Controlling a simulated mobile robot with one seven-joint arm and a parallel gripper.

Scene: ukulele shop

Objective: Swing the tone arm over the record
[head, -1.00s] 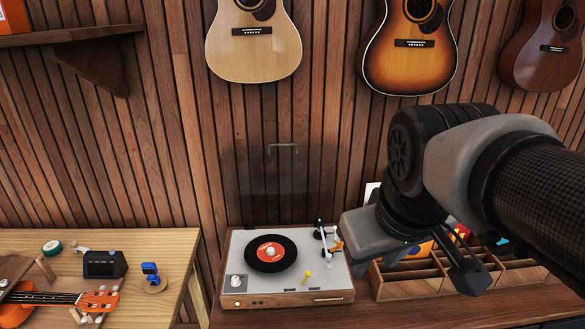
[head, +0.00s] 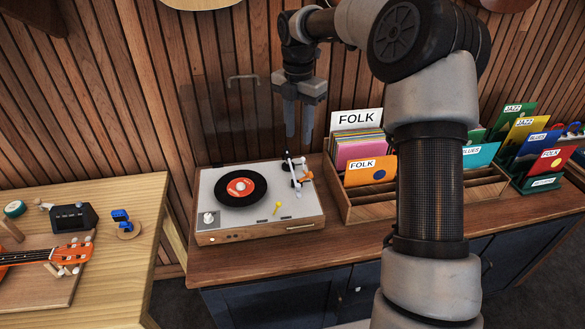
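The record player (head: 260,215) stands on the wooden counter, with a pale top and wooden sides. A black record (head: 258,193) with a red label lies on its platter, left of centre. The white tone arm (head: 291,167) is at the right side of the deck, clear of the record, with an orange piece by its front end. My gripper (head: 298,130) hangs above the back right of the player, pointing down over the tone arm area. Its two fingers are apart with nothing visible between them. It appears not to touch the tone arm.
The player's clear lid (head: 235,110) stands raised behind it. A wooden record crate (head: 345,205) with FOLK sleeves stands close on the right. A light wood table (head: 130,215) at left holds a ukulele, a black device and a blue tuner. The counter front is clear.

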